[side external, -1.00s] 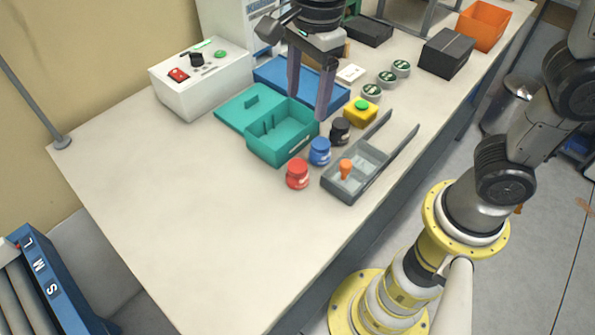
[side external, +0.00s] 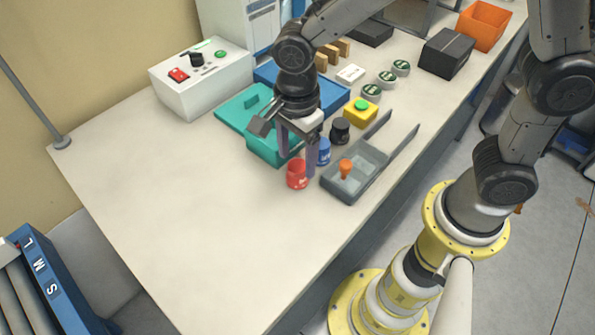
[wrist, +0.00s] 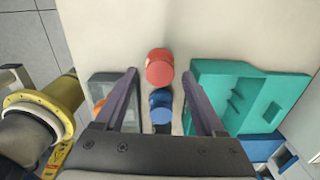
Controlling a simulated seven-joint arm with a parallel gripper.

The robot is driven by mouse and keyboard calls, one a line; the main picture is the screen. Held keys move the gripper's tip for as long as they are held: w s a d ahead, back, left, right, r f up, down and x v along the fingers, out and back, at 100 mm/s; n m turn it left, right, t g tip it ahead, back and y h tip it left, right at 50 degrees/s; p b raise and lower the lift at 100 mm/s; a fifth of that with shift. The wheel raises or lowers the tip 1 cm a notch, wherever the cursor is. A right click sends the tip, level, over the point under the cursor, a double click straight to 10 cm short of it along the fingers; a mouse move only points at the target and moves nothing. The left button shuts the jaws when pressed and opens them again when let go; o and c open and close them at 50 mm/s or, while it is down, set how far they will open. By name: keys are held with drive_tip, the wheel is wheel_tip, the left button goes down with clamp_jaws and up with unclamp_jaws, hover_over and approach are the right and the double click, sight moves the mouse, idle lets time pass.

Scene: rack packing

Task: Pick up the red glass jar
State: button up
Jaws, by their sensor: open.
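The red glass jar (side external: 297,175) stands upright on the bench, left of the grey tray. In the wrist view the red jar (wrist: 159,68) lies ahead, just beyond and between the fingertips. My gripper (side external: 297,160) is open and empty, above and close to the red jar, with its fingers pointing down. In the wrist view my gripper (wrist: 160,90) has its fingers spread wide. The blue jar (side external: 324,151) stands close behind the red one, partly hidden by a finger. It also shows between the fingers in the wrist view (wrist: 161,107).
A teal case (side external: 262,149) with its lid open lies behind the jars. The grey tray (side external: 345,190) holding an orange piece (side external: 345,168) is close on the right. A black jar (side external: 340,131) and a yellow button box (side external: 361,113) stand further back. The bench front-left is clear.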

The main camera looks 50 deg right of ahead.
sight(297, 166)
drive_tip(key=shift+f, duration=2)
clamp_jaws()
drive_tip(key=shift+r, duration=0.1)
